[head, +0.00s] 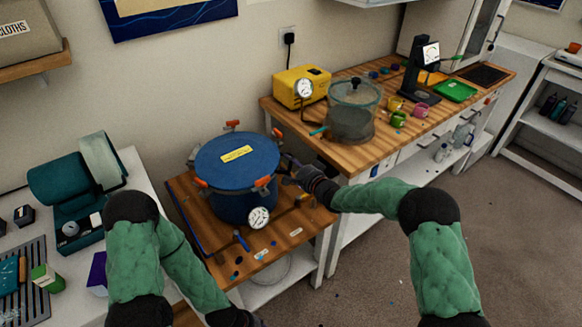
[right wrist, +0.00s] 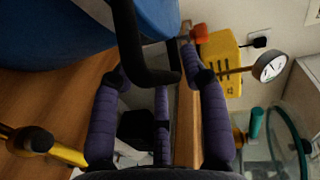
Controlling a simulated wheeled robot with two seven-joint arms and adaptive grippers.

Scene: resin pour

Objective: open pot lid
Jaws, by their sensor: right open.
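The blue pot (head: 243,200) stands on the wooden-topped stand, with its flat blue lid (head: 230,165) seated on it. The lid carries a yellow label, and orange-tipped clamps sit around the rim. My right gripper (head: 291,168) is at the pot's right side, just below lid height. In the right wrist view, the open right gripper (right wrist: 153,72) has a black bent handle (right wrist: 128,45) in front of and between its fingers; contact is unclear. The blue pot side (right wrist: 60,30) fills the upper left there. My left arm runs off the bottom edge; its gripper is out of view.
A pressure gauge (head: 259,217) sits at the pot's front. The right bench holds a clear chamber (head: 353,110), a yellow pump (head: 301,86), and colored cups. A white table with a teal machine (head: 75,190) stands left. Small items lie on the stand's front.

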